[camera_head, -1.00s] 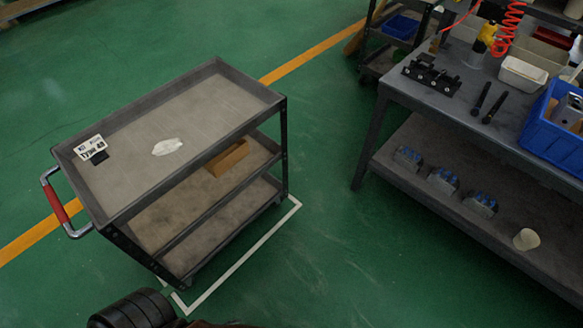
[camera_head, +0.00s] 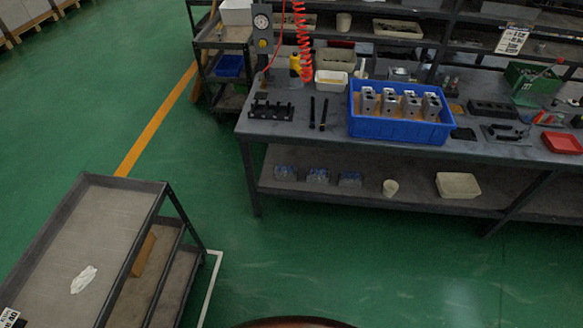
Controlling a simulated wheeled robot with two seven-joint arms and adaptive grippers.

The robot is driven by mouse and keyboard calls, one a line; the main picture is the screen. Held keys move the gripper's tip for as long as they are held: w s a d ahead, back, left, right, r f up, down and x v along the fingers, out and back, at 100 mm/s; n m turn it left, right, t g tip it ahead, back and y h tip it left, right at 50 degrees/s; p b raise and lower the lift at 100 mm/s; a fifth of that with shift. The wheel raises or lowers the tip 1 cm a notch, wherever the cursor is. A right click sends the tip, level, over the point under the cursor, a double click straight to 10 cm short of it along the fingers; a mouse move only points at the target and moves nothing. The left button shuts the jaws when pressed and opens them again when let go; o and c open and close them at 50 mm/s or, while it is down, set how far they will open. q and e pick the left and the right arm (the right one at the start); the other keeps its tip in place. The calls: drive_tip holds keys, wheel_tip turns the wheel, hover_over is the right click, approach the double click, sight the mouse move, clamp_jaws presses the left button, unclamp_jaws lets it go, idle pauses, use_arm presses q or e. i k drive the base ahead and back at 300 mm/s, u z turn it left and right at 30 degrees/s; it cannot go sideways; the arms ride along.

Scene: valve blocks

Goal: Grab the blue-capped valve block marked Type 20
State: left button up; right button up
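Several grey valve blocks (camera_head: 389,101) stand upright in a row in a blue crate (camera_head: 400,131) on the workbench. Their type marks are too small to read, and I see no blue caps on them. Several blue-topped blocks (camera_head: 317,175) lie in a row on the bench's lower shelf; their marks cannot be read either. Neither of my grippers is in view.
The workbench (camera_head: 468,149) also holds a black fixture (camera_head: 271,110), a white bin (camera_head: 330,79) and a red tray (camera_head: 561,142). A grey cart (camera_head: 110,215) with a sign stands at the lower left. Green floor is open before the bench.

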sight(322, 177)
drive_tip(key=u, duration=0.35)
drive_tip(key=i, duration=1.05)
drive_tip(key=u, duration=0.05)
